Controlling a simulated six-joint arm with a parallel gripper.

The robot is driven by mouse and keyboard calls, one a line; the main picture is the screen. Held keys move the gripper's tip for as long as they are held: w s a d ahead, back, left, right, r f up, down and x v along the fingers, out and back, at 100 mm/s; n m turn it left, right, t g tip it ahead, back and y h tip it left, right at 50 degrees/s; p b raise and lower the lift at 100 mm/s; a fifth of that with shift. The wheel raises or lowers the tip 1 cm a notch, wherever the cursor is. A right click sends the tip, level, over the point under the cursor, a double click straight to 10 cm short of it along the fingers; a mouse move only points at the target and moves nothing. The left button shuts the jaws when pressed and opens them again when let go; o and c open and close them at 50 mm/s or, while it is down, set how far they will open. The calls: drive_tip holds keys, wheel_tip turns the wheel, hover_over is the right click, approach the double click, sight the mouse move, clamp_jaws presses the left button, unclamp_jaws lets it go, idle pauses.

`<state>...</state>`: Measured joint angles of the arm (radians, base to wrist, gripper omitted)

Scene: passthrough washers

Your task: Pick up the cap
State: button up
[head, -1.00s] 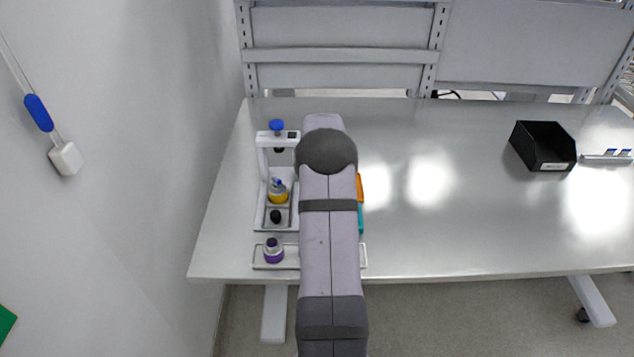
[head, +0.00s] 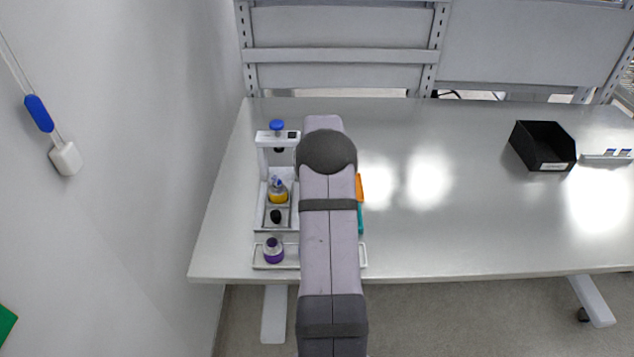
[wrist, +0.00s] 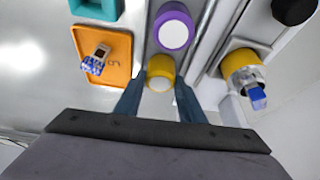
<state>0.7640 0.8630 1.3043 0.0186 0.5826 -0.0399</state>
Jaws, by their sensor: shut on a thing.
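In the wrist view, a round yellow cap (wrist: 159,66) with a pale white centre lies between the fingertips. My gripper (wrist: 160,85) is shut on it, with one blue finger on each side. Whether the cap is lifted or still resting on something cannot be told. In the head view my arm hides the gripper and the cap.
A purple round piece (wrist: 174,27) stands just beyond the cap. An orange tray (wrist: 116,73) with a small blue-tipped part lies left of it. A white stand (head: 262,160) holds a yellow-ringed bottle (head: 278,195). A black bin (head: 541,146) sits far right; the table's middle is clear.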

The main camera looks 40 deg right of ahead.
wheel_tip(320, 180, up, 8)
drive_tip(key=b, duration=0.3)
drive_tip(key=shift+r, duration=0.2)
drive_tip(key=w+a+r+n+y+p, duration=0.1)
drive_tip(key=w+a+r+n+p, duration=0.1)
drive_tip(key=a+r+n+p, duration=0.1)
drive_tip(key=w+a+r+n+t+y+p, duration=0.1)
drive_tip(key=w+a+r+n+y+p, duration=0.1)
drive_tip(key=w+a+r+n+p, duration=0.1)
drive_tip(key=shift+a+r+n+p, duration=0.5)
drive_tip(key=shift+a+n+p, duration=0.95)
drive_tip(key=shift+a, duration=0.85)
drive_tip(key=shift+f, duration=0.1)
drive_tip(key=shift+f+b, duration=1.9)
drive_tip(key=shift+f, duration=0.5)
drive_tip(key=shift+f, duration=0.2)
